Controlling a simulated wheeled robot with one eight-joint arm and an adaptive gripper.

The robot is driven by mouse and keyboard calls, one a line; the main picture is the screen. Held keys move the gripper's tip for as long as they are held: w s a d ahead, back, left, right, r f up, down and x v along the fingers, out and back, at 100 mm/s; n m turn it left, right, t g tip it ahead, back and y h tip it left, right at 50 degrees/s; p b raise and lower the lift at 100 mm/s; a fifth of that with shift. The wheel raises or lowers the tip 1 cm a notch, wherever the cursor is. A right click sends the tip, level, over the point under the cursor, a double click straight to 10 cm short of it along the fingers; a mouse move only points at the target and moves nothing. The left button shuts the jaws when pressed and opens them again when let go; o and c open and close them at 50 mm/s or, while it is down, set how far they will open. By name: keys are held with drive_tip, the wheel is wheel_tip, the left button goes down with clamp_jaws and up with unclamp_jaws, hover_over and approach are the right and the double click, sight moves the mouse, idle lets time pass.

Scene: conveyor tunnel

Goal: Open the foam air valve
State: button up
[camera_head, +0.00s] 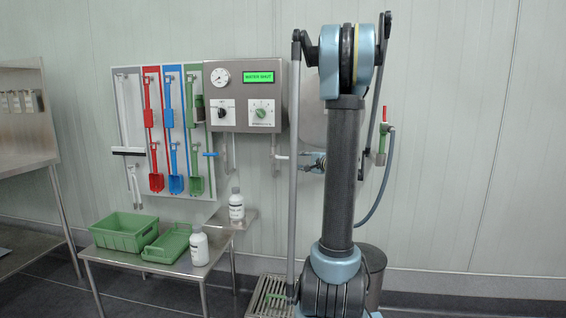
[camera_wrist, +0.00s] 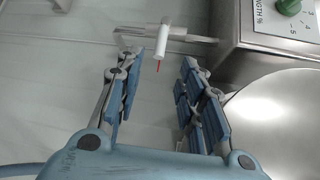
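A valve with a white lever (camera_head: 281,157) sits on the right pipe under the steel control cabinet (camera_head: 240,80). In the wrist view the white lever (camera_wrist: 162,40) shows just beyond my fingertips, with a thin red piece at its end. My gripper (camera_wrist: 159,62) is open, with the lever's end lined up between its two fingers; I cannot tell whether they touch it. In the head view my gripper (camera_head: 309,160) is partly hidden by my arm. A blue lever (camera_head: 210,154) sits on the left pipe. No valve label is readable.
The cabinet has a gauge (camera_head: 220,77), a green display (camera_head: 259,77) reading "WATER SHUT", a black knob (camera_head: 222,113) and a green knob (camera_head: 261,113). A steel table (camera_head: 150,265) with green bins and a bottle stands at lower left. A hose (camera_head: 380,200) hangs right.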

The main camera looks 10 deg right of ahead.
sight(285, 159)
drive_tip(key=x, duration=1.3)
drive_tip(key=shift+w, duration=0.15)
